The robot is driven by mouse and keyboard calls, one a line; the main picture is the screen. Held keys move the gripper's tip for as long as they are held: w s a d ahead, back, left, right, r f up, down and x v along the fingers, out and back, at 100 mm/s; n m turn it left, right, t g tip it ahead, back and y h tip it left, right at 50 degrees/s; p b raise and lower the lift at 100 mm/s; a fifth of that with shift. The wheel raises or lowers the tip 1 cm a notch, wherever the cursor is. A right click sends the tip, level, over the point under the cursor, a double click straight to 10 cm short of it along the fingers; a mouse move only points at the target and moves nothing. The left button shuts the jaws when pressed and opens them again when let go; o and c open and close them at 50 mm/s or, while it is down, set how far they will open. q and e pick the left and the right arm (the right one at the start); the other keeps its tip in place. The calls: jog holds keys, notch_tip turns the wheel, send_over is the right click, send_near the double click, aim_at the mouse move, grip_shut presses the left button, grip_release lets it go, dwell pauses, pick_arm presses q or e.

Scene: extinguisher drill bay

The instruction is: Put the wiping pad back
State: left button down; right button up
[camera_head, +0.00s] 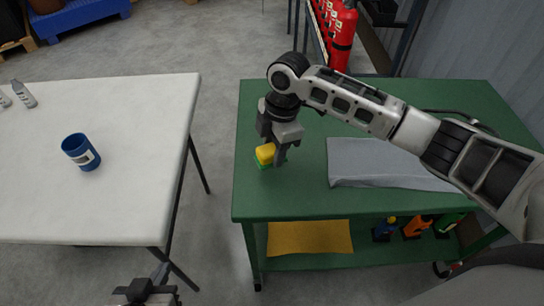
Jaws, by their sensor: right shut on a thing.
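The wiping pad (265,153) is a small yellow block with a green underside, near the left edge of the green table. My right gripper (272,150) reaches in from the right and is shut on the pad, partly covering it. The pad is at or just above the table top; I cannot tell if it touches. My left gripper (148,290) is at the bottom edge, below the white table, mostly cut off, and its jaw opening is unclear.
The green table (300,200) carries a grey cloth (370,170). Its lower shelf holds a yellow sheet (310,237) and several bottles (417,227). A red extinguisher (342,35) stands behind. A floor gap separates the tables.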

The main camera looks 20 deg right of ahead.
aim_at(272, 158)
jog(key=f, duration=0.3)
jog(key=shift+w+a+f, duration=0.1)
jog(key=shift+w, duration=0.1)
jog(key=shift+f, duration=0.2)
jog(key=shift+f, duration=0.15)
jog(key=o, duration=1.1)
jog(key=shift+c, duration=0.2)
jog(key=r, duration=0.4)
jog(key=d+r, duration=0.1)
jog(key=r, duration=0.7)
jog(key=shift+w+d+r+p, duration=0.1)
jog(key=shift+d+p, duration=0.25)
jog(key=shift+d, duration=0.05)
